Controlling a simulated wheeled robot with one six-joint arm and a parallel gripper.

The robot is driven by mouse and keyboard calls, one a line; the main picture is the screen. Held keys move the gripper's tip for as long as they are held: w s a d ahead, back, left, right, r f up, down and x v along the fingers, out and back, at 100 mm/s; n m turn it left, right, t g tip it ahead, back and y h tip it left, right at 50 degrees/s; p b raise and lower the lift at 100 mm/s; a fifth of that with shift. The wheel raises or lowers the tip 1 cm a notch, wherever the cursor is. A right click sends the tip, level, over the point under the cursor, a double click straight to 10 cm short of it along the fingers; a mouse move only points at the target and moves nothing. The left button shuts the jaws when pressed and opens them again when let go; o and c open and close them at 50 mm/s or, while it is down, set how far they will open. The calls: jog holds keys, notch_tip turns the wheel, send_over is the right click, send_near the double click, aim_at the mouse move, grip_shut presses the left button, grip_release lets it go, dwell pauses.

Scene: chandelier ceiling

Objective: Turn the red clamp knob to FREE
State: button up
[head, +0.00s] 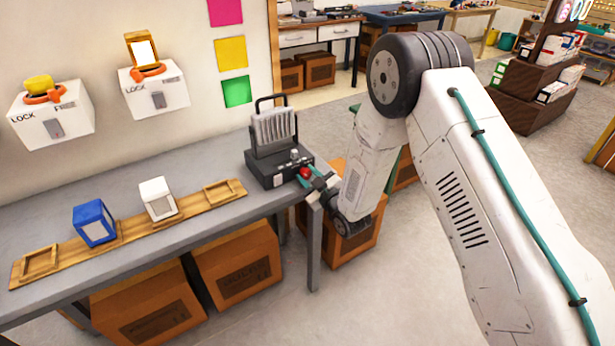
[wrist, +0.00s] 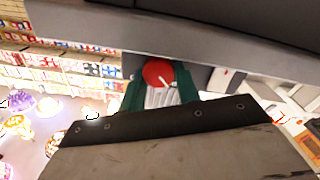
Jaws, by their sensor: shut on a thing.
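The red clamp knob (head: 304,172) is on the front of a dark device with a ribbed grey upright panel (head: 274,129), at the right end of the grey bench. My gripper (head: 309,175) reaches it from the right and is shut on it. In the wrist view the round red knob (wrist: 157,73) sits between the green fingers of my gripper (wrist: 159,86). A pale pointer mark shows on the knob's face. I cannot read any label beside this knob, so its setting is unclear.
The bench (head: 180,165) carries a wooden rack (head: 130,233) with a blue block (head: 94,222) and a white block (head: 158,198). Two white wall boxes marked LOCK (head: 50,127) (head: 160,95) have orange clamps. Cardboard boxes (head: 237,265) stand below.

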jog(key=shift+s+f, duration=0.1)
jog(key=o, duration=1)
jog(key=shift+d, duration=0.1)
jog(key=v, duration=0.7)
jog(key=shift+s+d, duration=0.15)
jog(key=shift+s, duration=0.2)
